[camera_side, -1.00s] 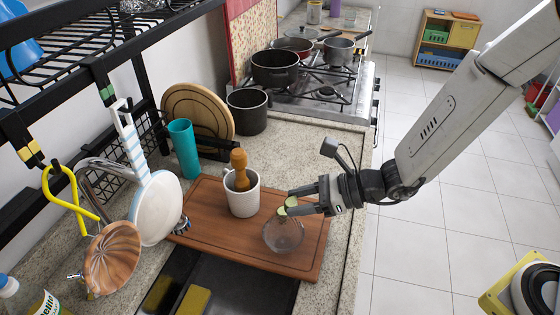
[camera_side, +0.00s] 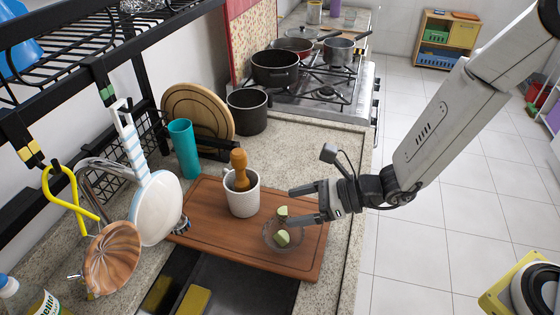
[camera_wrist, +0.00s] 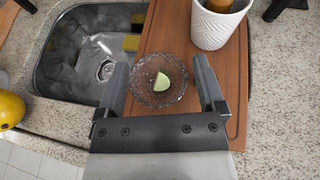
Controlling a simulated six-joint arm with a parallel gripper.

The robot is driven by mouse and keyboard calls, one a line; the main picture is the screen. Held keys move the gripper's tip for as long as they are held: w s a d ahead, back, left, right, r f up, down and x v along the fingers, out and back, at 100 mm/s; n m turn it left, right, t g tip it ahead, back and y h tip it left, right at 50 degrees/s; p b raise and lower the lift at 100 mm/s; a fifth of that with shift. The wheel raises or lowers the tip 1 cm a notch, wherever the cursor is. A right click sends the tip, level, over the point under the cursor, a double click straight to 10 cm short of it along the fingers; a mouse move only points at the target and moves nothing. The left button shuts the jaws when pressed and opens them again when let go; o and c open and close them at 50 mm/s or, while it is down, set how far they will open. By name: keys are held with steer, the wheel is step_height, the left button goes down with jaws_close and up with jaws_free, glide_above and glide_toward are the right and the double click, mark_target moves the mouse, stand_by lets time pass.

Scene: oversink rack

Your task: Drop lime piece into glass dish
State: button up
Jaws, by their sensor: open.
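The clear glass dish (camera_side: 268,243) sits on the wooden cutting board, and it also shows in the wrist view (camera_wrist: 143,97). The wrist view shows only one pale green lime piece (camera_wrist: 162,81) inside the dish outline. My gripper (camera_side: 292,206) is open above the dish, with its fingers on either side of the dish in the wrist view (camera_wrist: 162,68).
The cutting board (camera_side: 240,243) has a white cup (camera_side: 242,201) with a wooden pestle (camera_side: 239,165) left of my gripper. The sink (camera_side: 238,290) lies in front of the board. Hanging pans (camera_side: 158,210) and a teal cup (camera_side: 184,148) are farther left.

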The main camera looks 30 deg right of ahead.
steer(key=v, duration=0.7)
steer(key=shift+s+d, duration=0.2)
steer(key=shift+d, duration=0.1)
steer(key=shift+s+r, duration=0.1)
stand_by(0.5)
steer(key=s+d+f+n+g+h, duration=0.45)
steer(key=s+d+n+g, duration=0.3)
steer(key=n, duration=0.65)
steer(key=w+d+r+n+t+h, duration=0.2)
steer(key=w+d+n+t+h, duration=0.1)
steer(key=d+n+h, duration=0.4)
steer(key=d+n, duration=0.3)
steer(key=shift+d+r, duration=0.2)
steer(key=shift+r, duration=0.1)
